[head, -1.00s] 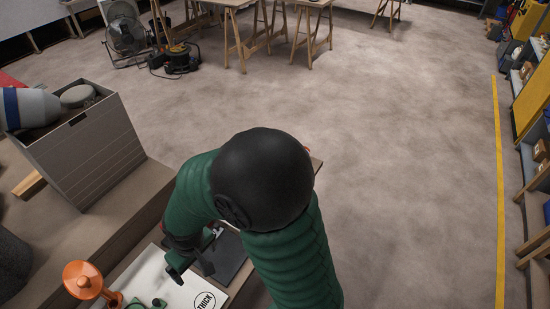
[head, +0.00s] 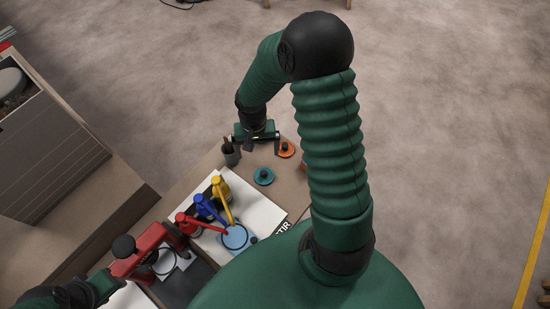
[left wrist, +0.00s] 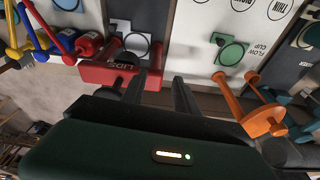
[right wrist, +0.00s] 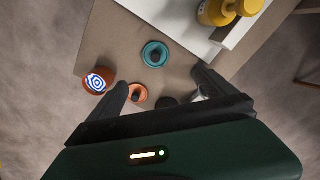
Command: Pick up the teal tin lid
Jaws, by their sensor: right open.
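The teal tin lid (head: 263,176) lies flat on the brown bench top, with a dark knob in its middle. It also shows in the right wrist view (right wrist: 155,53), beyond and between my right fingertips, with nothing gripping it. My right gripper (head: 262,146) is open and empty, just behind the lid in the head view and apart from it. My left gripper (left wrist: 168,76) is by a red device (left wrist: 110,74) in the left wrist view.
An orange lid (head: 286,150) and a dark cup (head: 230,156) stand close to my right gripper. An orange tin (right wrist: 97,80) is at the bench edge. Yellow (head: 220,188), blue (head: 205,207) and red handled pots stand on the white board to the left.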

